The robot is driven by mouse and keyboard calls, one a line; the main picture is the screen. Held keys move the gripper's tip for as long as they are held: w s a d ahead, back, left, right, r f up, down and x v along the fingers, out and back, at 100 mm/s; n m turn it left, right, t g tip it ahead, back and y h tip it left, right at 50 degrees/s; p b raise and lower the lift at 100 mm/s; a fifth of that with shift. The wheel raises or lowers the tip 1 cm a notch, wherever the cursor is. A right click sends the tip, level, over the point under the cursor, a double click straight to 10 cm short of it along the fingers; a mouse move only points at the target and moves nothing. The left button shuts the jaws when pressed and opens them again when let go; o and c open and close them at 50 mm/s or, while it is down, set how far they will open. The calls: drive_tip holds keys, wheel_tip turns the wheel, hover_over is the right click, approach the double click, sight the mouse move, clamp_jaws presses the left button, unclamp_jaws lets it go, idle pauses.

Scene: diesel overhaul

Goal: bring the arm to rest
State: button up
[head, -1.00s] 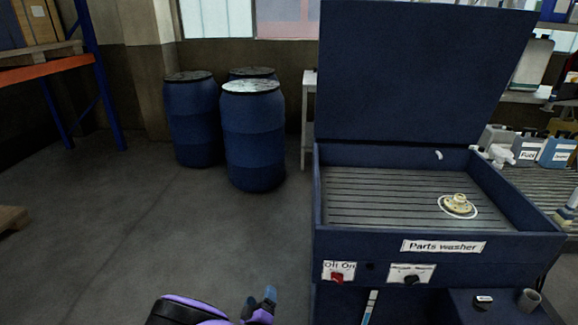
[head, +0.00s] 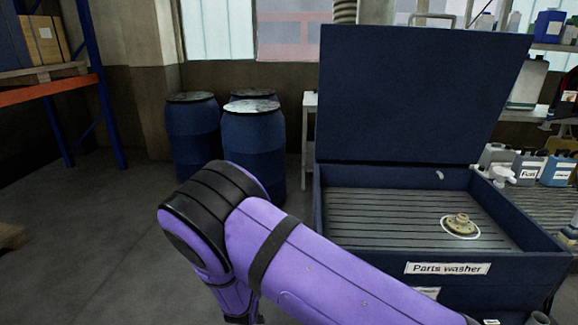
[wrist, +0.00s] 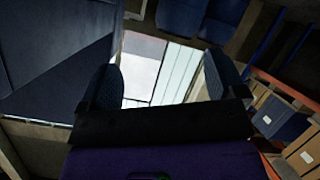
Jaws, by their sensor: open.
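My arm shows in the head view as a purple and black bent link across the lower middle, in front of the parts washer. My gripper is outside the head view. In the wrist view my gripper (wrist: 163,85) has its two dark fingers spread apart with nothing between them. Past them are a bright window and wall, and the picture is tilted.
The blue parts washer (head: 345,245) stands at right with its lid (head: 420,95) raised. A cream flanged part (head: 459,225) lies on its grille. Several blue drums (head: 254,145) stand behind. Orange and blue racking (head: 45,88) is at left.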

drive_tip(key=w+d+r+m+g+y, duration=0.15)
drive_tip(key=d+r, duration=0.25)
drive_tip(key=r, duration=0.6)
drive_tip(key=w+d+r+m+g+y, duration=0.15)
drive_tip(key=d+r, duration=0.25)
drive_tip(key=r, duration=0.5)
drive_tip(key=d+r+g+y, duration=0.15)
drive_tip(key=d+r, duration=0.25)
drive_tip(key=r, duration=0.6)
drive_tip(key=s+d+r+g, duration=0.2)
drive_tip(key=s+d+r, duration=0.7)
drive_tip(key=d+r, duration=0.35)
drive_tip(key=s+d+r+h, duration=0.1)
drive_tip(key=s+d+r, duration=0.1)
drive_tip(key=s+d, duration=0.3)
drive_tip(key=s+d+r+g+h, duration=0.1)
drive_tip(key=s+d, duration=0.4)
drive_tip(key=s, duration=0.8)
drive_tip(key=s+d+r+m+g+h, duration=0.1)
drive_tip(key=s+d+r, duration=0.2)
drive_tip(key=s, duration=0.6)
drive_tip(key=d, duration=0.2)
drive_tip(key=shift+d+r, duration=0.15)
drive_tip(key=shift+d, duration=0.15)
